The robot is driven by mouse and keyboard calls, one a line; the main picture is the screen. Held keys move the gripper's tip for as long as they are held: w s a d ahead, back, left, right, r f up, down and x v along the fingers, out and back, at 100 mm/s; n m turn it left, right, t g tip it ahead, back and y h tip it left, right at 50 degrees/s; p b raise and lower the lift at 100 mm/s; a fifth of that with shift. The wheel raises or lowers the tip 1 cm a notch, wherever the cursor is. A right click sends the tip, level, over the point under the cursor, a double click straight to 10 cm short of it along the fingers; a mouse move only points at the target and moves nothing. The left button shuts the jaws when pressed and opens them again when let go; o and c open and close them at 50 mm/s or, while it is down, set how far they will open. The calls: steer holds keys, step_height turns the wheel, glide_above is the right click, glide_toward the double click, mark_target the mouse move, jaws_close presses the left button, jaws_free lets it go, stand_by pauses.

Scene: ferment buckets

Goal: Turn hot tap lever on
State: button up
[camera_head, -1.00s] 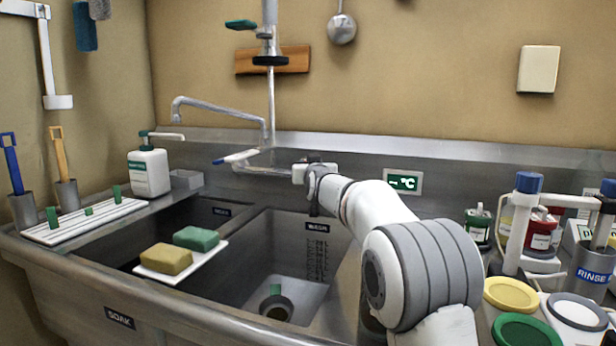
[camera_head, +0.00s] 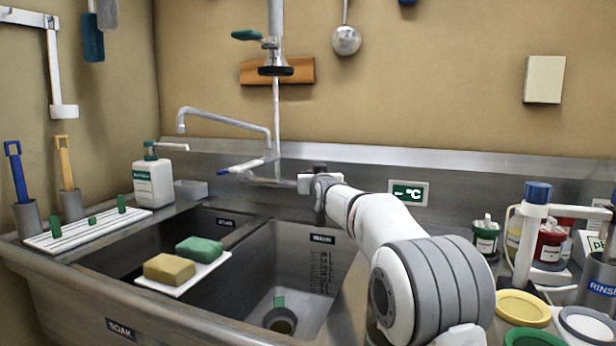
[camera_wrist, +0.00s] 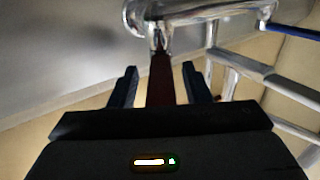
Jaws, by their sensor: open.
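In the wrist view the dark red hot lever (camera_wrist: 160,80) points from the chrome tap body (camera_wrist: 190,12) down between the two fingers of my gripper (camera_wrist: 159,84). The fingers are open, with a gap on both sides of the lever. The blue cold lever (camera_wrist: 295,31) is off to the upper right. In the head view my gripper (camera_head: 306,183) is at the right of the wall tap, in front of the steel backsplash. The blue lever (camera_head: 236,168) shows at the tap's left. I cannot make out the red lever there.
The tap's spout (camera_head: 225,115) and a riser pipe (camera_head: 277,115) stand left of my gripper. Below is the double sink (camera_head: 290,255), with sponges on a white board (camera_head: 196,278). Bottles and lids crowd the right counter.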

steer(key=s+d, duration=0.1)
steer(key=s, duration=0.6)
steer(key=shift+s+d, duration=0.2)
steer(key=shift+s, duration=0.15)
steer(key=shift+c, duration=0.2)
